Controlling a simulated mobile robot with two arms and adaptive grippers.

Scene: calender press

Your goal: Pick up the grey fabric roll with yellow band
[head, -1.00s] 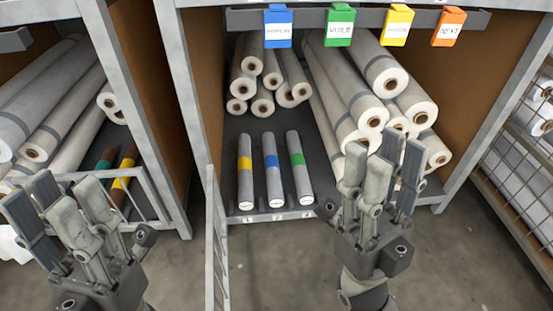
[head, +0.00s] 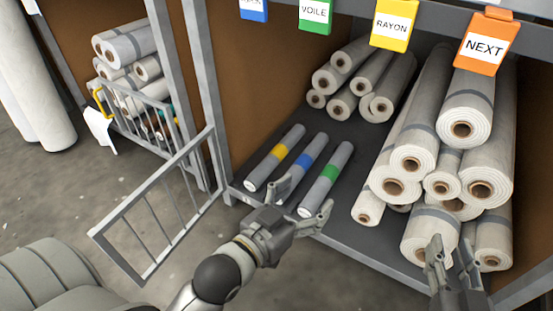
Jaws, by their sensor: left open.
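The grey fabric roll with the yellow band (head: 267,166) lies on the dark shelf floor, leftmost of three thin rolls. Beside it to the right lie the grey roll with the blue band (head: 303,162) and the grey roll with the green band (head: 327,179). My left gripper (head: 308,192) is open and empty in front of the shelf. Its fingers overlap the near ends of the blue-banded and green-banded rolls in the picture. I cannot tell whether they touch. My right gripper (head: 451,247) is at the lower right, partly cut off, fingers apart, in front of thick white rolls.
A hinged metal gate (head: 160,205) stands swung open left of my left arm. Large white rolls (head: 463,122) fill the shelf's right side; smaller white rolls (head: 342,78) lie at the back. Coloured label tags, including yellow (head: 394,27) and orange (head: 486,42), hang from the upper rail.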

